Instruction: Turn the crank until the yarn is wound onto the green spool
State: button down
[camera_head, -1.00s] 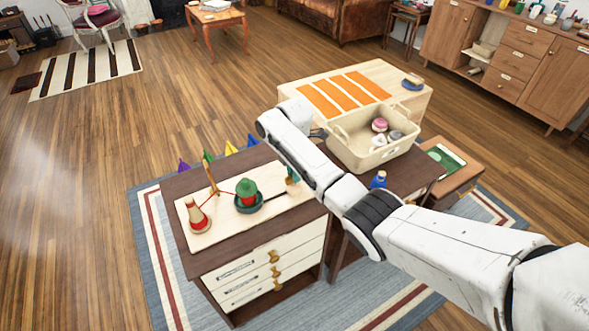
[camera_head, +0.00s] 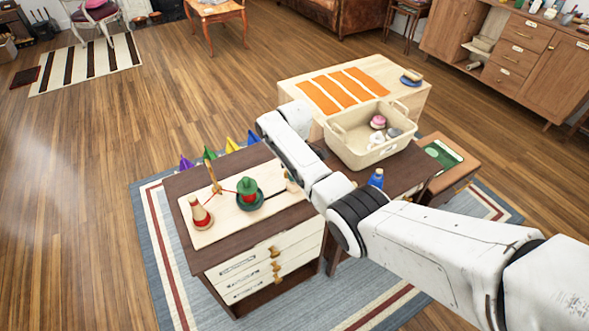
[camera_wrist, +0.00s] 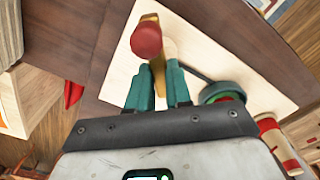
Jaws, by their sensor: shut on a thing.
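The winder's pale board (camera_head: 229,229) lies on a dark brown cabinet. On it, the green spool (camera_head: 248,186) shows red around its middle and stands in a dark green base. Thin red yarn runs by way of an upright wooden guide (camera_head: 214,175) to the spool. In the wrist view, my gripper (camera_wrist: 158,78) has teal fingers shut on the brass-coloured crank (camera_wrist: 150,24), which shows a red knob (camera_wrist: 146,40). The spool (camera_wrist: 224,93) is to their right. My arm hides most of the crank in the head view.
Small coloured flags (camera_head: 231,145) show behind the cabinet. A light wooden chest with orange strips (camera_head: 345,90) stands beyond.

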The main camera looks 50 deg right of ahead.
jog(key=m, duration=0.5)
jog(key=shift+a+m+p, duration=0.15)
jog(key=shift+m+p, duration=0.15)
jog(key=m, duration=0.5)
jog(key=shift+m, duration=0.3)
jog(key=c, duration=1)
grip_release()
jog(key=shift+c, duration=0.2)
jog(key=shift+r, duration=0.1)
notch_tip(320, 180, up, 11)
jog(key=shift+f, duration=0.3)
